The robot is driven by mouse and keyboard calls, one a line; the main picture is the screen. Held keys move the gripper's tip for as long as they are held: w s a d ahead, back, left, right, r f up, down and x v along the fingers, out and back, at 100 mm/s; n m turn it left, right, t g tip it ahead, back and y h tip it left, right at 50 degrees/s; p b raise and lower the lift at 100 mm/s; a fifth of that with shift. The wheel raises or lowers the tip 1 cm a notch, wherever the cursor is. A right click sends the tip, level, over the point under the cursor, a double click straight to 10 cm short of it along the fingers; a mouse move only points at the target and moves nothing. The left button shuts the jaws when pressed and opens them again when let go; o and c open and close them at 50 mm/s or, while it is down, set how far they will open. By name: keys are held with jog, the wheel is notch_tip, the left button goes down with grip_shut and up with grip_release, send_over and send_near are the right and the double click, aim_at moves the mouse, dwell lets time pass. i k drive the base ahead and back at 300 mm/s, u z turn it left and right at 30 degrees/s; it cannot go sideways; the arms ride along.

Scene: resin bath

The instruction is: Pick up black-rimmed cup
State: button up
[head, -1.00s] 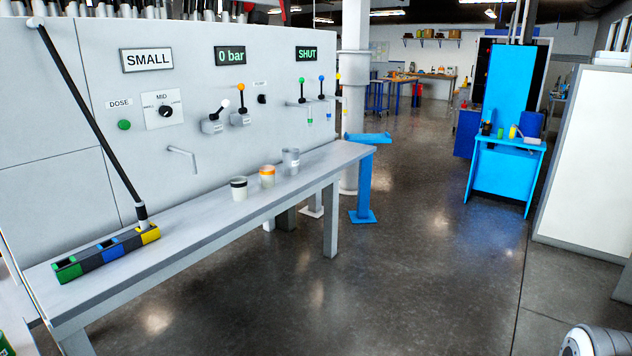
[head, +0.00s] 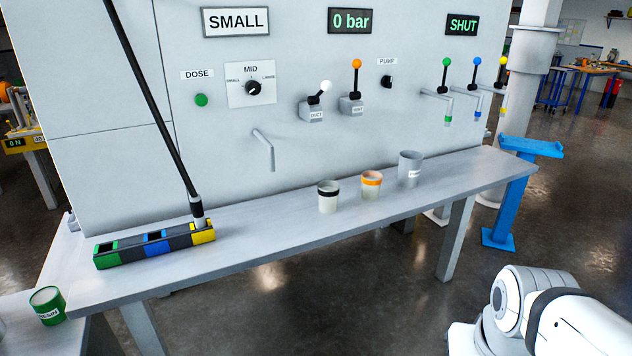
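The black-rimmed cup (head: 328,198) is a pale cup with a black band at its top. It stands upright on the grey bench (head: 270,240), leftmost in a row of three. An orange-rimmed cup (head: 371,187) stands close to its right, and a taller grey cup (head: 409,170) is beyond that. White and grey links of my arm show at the lower right, apart from the bench. My gripper is not in view.
A block with green, blue and yellow sockets (head: 155,246) holds a leaning black lever (head: 155,110). A spout (head: 267,150) juts from the wall panel. A green resin can (head: 47,305) stands lower left. A blue stand (head: 515,190) is right of the bench. Floor before the bench is clear.

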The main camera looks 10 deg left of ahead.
aim_at(328, 197)
jog(key=u, duration=0.55)
jog(key=i, duration=1.05)
jog(key=u, duration=0.6)
jog(key=k, duration=0.85)
jog(key=u, duration=0.2)
jog(key=i, duration=0.85)
jog(key=z, duration=0.1)
